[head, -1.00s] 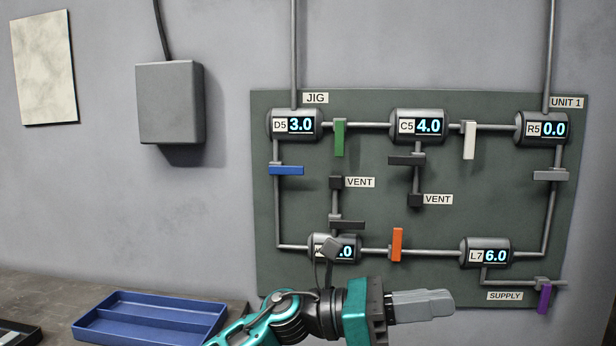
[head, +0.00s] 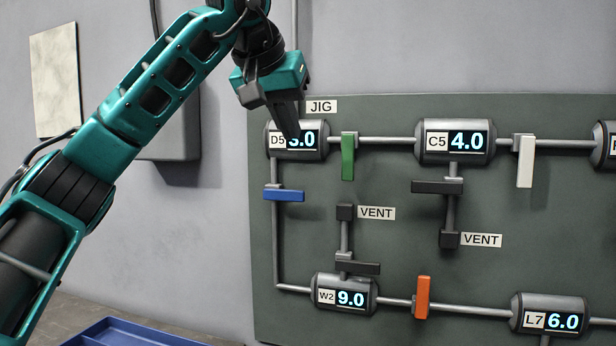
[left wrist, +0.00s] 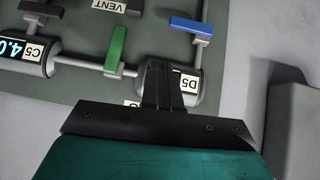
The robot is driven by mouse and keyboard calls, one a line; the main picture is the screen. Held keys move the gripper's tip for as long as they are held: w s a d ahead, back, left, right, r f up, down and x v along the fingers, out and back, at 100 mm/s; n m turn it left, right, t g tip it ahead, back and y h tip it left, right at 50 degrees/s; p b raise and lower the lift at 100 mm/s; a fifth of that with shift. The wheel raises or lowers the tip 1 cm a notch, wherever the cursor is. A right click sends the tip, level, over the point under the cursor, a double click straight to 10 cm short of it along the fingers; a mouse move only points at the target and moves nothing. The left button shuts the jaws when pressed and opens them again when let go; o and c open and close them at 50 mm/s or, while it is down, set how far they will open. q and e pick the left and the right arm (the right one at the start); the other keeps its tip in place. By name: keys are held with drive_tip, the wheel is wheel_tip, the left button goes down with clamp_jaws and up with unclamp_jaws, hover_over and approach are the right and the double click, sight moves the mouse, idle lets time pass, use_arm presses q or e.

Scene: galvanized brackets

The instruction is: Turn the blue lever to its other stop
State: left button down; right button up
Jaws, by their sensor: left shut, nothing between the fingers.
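The blue lever (head: 284,195) sits on the vertical pipe at the left side of the panel, below the D5 gauge (head: 316,141). Its handle lies horizontal, pointing right across the pipe. It also shows in the left wrist view (left wrist: 191,25). My left gripper (head: 290,132) reaches down from above in the head view, fingers shut and empty, in front of the D5 gauge and partly covering its label. It is above the blue lever and apart from it. In the left wrist view the shut fingers (left wrist: 162,75) overlap the D5 gauge. My right gripper is out of view.
The green lever (head: 348,158) hangs down right of D5. A dark lever (head: 358,267) is above the W2 gauge (head: 345,294), and an orange lever (head: 422,298) is right of it. A grey box (head: 178,150) is on the wall behind my left arm. A blue tray (head: 110,335) is below.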

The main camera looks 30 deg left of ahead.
use_arm(q)
drive_tip(key=a+r+y, duration=0.1)
drive_tip(key=a+r, duration=0.1)
drive_tip(key=b, duration=0.1)
hover_over(284, 195)
drive_tip(key=s+d, duration=0.2)
drive_tip(key=f, duration=0.6)
drive_tip(key=shift+w+d+f, duration=0.15)
drive_tip(key=shift+d+f, duration=0.05)
drive_tip(key=shift+f, duration=0.2)
drive_tip(key=f, duration=0.2)
drive_tip(key=shift+w+f+b, duration=0.4)
drive_tip(key=shift+a+f, duration=0.1)
drive_tip(key=shift+f, duration=0.75)
